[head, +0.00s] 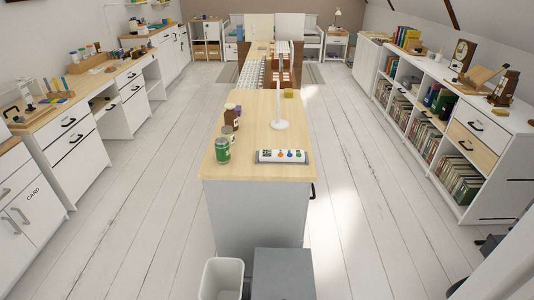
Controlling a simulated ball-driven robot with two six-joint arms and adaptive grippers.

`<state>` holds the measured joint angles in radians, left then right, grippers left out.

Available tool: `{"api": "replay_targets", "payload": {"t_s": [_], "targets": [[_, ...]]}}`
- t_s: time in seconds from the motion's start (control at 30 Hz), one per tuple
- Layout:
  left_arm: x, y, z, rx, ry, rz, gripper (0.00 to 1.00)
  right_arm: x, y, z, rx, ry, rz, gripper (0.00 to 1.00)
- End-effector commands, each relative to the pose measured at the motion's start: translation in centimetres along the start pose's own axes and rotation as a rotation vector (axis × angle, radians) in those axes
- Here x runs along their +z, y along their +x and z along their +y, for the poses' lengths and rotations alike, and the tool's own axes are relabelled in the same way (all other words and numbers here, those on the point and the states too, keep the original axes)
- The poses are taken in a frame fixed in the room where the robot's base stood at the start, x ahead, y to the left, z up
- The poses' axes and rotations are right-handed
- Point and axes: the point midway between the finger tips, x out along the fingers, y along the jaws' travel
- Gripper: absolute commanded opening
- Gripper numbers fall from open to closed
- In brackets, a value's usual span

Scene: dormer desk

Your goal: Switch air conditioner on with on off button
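A white panel (282,156) with a row of small coloured round marks or buttons lies near the front edge of the wooden-topped island desk (245,165). Its labels are too small to read, and I cannot tell whether it belongs to an air conditioner. I cannot make out an air conditioner or its on off button anywhere in the head view. Neither of my grippers shows.
A green jar (222,150), brown bottles and a white lamp (280,124) stand on the island. A white bin (221,279) and a grey box (284,274) stand before it. Drawer units line the left, bookshelves (428,118) the right. Floor on both sides is clear.

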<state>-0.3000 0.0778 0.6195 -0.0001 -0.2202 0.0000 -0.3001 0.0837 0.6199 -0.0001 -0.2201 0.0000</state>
Motion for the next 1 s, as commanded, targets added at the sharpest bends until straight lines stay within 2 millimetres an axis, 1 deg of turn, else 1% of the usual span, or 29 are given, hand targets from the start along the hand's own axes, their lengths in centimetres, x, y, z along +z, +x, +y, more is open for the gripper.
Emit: {"api": "replay_targets", "payload": {"t_s": [0.3, 0.33, 0.5, 0.57, 0.6, 1.0], "targets": [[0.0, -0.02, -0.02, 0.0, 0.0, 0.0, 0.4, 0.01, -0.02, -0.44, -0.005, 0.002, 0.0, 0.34], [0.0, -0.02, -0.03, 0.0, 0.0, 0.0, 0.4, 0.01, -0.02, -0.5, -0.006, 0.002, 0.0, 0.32], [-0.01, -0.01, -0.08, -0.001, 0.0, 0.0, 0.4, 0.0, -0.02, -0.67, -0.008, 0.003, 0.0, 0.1], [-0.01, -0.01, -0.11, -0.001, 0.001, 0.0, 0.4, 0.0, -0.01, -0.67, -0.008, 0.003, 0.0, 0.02], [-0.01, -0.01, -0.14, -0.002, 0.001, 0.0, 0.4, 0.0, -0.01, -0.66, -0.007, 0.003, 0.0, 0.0], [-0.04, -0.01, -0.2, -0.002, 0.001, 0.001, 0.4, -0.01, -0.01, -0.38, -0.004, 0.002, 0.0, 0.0]]}}
